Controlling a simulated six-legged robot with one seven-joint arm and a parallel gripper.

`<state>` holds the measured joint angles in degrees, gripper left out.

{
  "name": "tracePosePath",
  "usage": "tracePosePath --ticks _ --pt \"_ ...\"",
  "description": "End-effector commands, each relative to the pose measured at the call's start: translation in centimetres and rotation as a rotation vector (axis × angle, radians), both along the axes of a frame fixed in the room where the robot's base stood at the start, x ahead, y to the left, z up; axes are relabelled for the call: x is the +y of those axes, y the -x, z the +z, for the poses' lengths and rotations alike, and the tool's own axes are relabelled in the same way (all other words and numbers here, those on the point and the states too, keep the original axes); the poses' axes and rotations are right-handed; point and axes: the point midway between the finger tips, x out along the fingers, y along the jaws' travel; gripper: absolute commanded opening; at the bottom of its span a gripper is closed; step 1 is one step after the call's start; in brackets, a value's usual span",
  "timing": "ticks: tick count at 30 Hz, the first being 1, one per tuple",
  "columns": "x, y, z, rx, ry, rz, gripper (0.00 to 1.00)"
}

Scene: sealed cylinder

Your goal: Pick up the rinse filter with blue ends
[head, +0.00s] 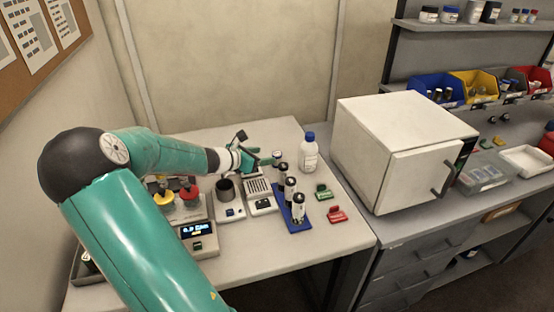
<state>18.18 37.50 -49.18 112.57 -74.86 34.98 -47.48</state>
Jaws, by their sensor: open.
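My gripper (262,160) is open above the back of the left bench, with its fingers pointing right. A small pale cylinder with a dark band (277,157) is just right of the fingertips; I cannot tell its end colour or whether they touch it. Several black-and-white cylinders, one of them at the front (298,208), stand upright in a row at a blue rack (299,226), right of and nearer than my gripper. I cannot make out blue ends on any of these, so I cannot tell which is the rinse filter.
A blue-capped white bottle (309,157) stands right of my gripper. A dark cup (225,190), a lit display box (199,238), a green clip (323,192) and a red clip (337,214) are on the bench. A large white oven (390,150) bounds the right.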

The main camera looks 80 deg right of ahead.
Motion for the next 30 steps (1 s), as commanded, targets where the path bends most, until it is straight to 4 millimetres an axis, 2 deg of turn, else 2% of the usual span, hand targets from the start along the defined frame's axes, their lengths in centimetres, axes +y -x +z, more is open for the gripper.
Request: tracePosePath --ticks 3,11,18,26,27,30 --pt "-1.5 1.1 -0.7 0.002 0.001 -0.003 0.57" --pt "-3.2 2.2 -1.7 0.002 0.000 -0.003 0.57" --pt "-5.8 3.9 -3.1 0.000 0.001 -0.002 0.57" --pt "-6.2 4.1 -3.2 -0.002 0.000 0.000 0.57" --pt "-6.2 4.1 -3.2 -0.002 0.000 -0.001 0.55" --pt "-6.2 4.1 -3.2 -0.002 0.000 -0.001 0.36"
